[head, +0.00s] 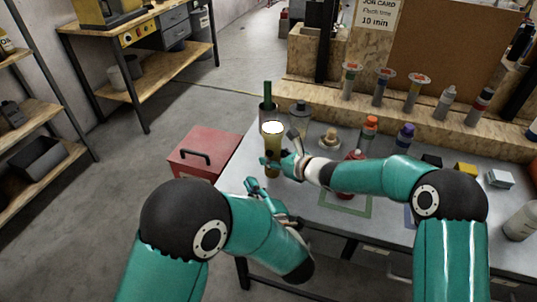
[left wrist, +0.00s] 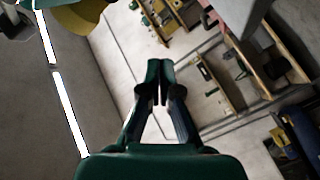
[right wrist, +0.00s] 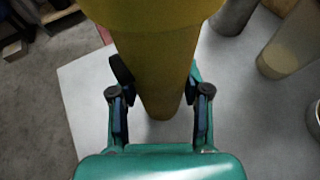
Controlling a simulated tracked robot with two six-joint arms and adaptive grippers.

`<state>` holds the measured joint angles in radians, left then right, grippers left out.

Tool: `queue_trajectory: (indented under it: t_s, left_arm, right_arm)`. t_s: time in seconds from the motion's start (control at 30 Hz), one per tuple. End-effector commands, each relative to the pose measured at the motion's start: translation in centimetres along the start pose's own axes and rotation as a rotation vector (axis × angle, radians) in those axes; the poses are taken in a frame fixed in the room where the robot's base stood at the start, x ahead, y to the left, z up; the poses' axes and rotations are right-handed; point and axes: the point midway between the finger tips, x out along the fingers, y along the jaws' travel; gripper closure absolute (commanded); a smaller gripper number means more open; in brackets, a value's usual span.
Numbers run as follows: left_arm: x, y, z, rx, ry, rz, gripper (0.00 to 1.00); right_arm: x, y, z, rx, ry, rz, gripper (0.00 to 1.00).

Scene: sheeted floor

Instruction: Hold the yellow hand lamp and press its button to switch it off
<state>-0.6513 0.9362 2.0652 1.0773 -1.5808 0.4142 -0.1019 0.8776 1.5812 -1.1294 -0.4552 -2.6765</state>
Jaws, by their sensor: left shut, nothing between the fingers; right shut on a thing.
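The yellow hand lamp (head: 271,143) stands upright at the left end of the workbench, its round top glowing white. My right gripper (head: 274,162) is shut on its lower body. In the right wrist view the lamp (right wrist: 152,65) runs down between the two fingers (right wrist: 160,112). My left gripper (head: 256,184) is shut and empty, below and slightly left of the lamp, apart from it. Its closed fingertips (left wrist: 160,72) show in the left wrist view, with a yellow part, apparently the lamp (left wrist: 82,16), at the upper left. I cannot make out the button.
A red toolbox (head: 203,153) with a black handle is left of the workbench (head: 308,192). Bottles, including an orange-capped one (head: 369,130) and a purple-capped one (head: 404,136), stand behind my right arm. Floor is free at left.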

Motion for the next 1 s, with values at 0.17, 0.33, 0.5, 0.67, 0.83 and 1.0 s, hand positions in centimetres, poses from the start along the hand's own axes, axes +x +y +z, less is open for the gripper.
queue_trajectory:
  t_s: [0.17, 0.33, 0.5, 0.67, 0.83, 1.0]
  left_arm:
    - [1.4, 1.0, 1.0, -0.001, 0.001, 0.000, 1.00]
    - [3.1, 2.1, 2.2, -0.002, 0.001, -0.001, 1.00]
    - [4.4, 3.2, 3.3, 0.000, 0.000, 0.000, 1.00]
    - [5.3, 3.8, 3.9, 0.001, 0.000, 0.000, 1.00]
    - [5.6, 4.0, 4.0, 0.001, 0.000, 0.000, 1.00]
    - [5.6, 4.0, 4.0, 0.001, 0.000, 0.000, 1.00]
  right_arm:
    - [0.0, 0.0, 0.0, 0.000, 0.000, 0.000, 0.94]
    - [0.0, 0.0, 0.0, 0.000, 0.000, 0.000, 0.94]
    - [0.0, 0.0, 0.0, 0.000, 0.000, 0.000, 0.94]
    - [0.0, 0.0, 0.0, 0.000, 0.000, 0.000, 0.94]
    - [0.0, 0.0, 0.0, 0.000, 0.000, 0.000, 0.94]
    - [0.0, 0.0, 0.0, 0.000, 0.000, 0.000, 0.94]
